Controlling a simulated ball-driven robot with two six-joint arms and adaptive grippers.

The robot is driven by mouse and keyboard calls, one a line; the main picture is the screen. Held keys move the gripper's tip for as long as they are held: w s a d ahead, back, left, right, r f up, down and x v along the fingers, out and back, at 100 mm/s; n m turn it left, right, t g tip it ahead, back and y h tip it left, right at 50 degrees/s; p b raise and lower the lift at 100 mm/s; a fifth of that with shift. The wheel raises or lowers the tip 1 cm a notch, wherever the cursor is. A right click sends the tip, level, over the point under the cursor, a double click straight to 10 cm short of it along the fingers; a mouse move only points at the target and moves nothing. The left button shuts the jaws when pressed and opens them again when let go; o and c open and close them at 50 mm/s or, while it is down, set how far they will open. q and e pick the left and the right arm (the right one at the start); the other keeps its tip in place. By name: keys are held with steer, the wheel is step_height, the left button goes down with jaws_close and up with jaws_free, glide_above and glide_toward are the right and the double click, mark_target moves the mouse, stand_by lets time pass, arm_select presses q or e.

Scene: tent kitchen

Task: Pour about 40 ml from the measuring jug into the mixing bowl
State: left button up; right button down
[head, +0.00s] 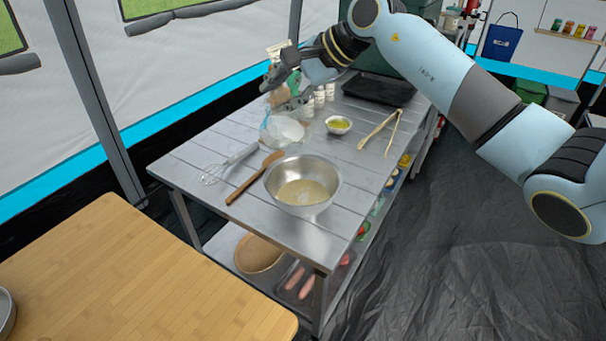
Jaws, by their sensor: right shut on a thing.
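The steel mixing bowl (329,186) stands near the front of the metal table, with pale yellowish contents at its bottom. The clear measuring jug (283,131) with something white in it is behind the bowl, slightly to its left. My right gripper (279,103) comes down from above and is shut on the jug's upper part. The gripper and wrist hide part of the jug's rim and handle. I cannot tell whether the jug's base touches the table. My left gripper is not in view.
A whisk (228,164) and wooden spoon (254,178) lie left of the mixing bowl. A small bowl (338,125) with yellow-green contents and tongs (380,132) are behind it. A dark tray (379,90) is at the back. A wooden board (130,275) fills the front left.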

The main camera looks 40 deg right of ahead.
steer(key=shift+s+f+t+b, duration=0.25)
steer(key=shift+s+t+b, duration=0.4)
steer(key=shift+t, duration=0.15)
steer(key=shift+w+d+n, duration=0.2)
steer(key=shift+w+n, duration=0.1)
steer(key=shift+w, duration=0.1)
steer(key=shift+w+d, duration=0.25)
steer(key=shift+w, duration=0.55)
steer(key=shift+w+f+t, duration=0.1)
steer(key=shift+w+t, duration=0.3)
stand_by(1.0)
